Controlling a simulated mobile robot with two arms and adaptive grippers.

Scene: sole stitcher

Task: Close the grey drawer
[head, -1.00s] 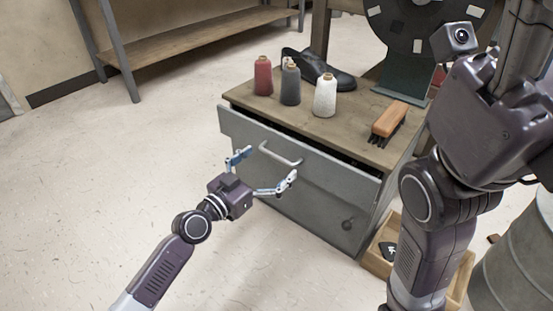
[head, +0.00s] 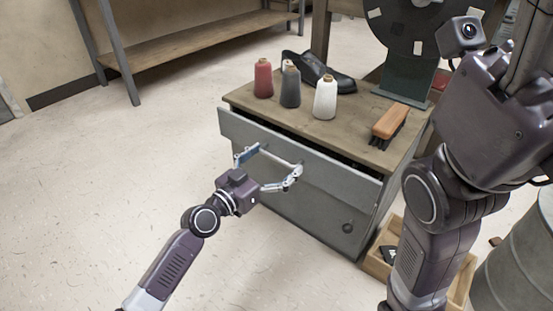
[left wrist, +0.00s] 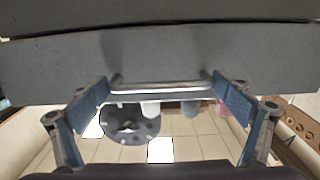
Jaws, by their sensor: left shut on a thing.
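The grey drawer (head: 330,172) is in the front of a small grey cabinet with a wooden top (head: 345,130). It stands slightly open, with a dark gap behind its upper edge. My left gripper (head: 268,167) is at the drawer front, its fingers at the two ends of the bar handle (head: 281,158). In the left wrist view the handle (left wrist: 160,87) spans between the blue finger pads, and the drawer front (left wrist: 170,50) is close. The gripper is shut on the handle lengthwise. My right arm rises at the right; its fingers are out of view.
Red (head: 263,78), dark grey (head: 290,87) and white (head: 325,97) thread spools, a black shoe (head: 335,79) and a brush (head: 390,122) stand on the cabinet top. A wooden box (head: 376,262) and a barrel (head: 515,265) are at right. The floor at left is clear.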

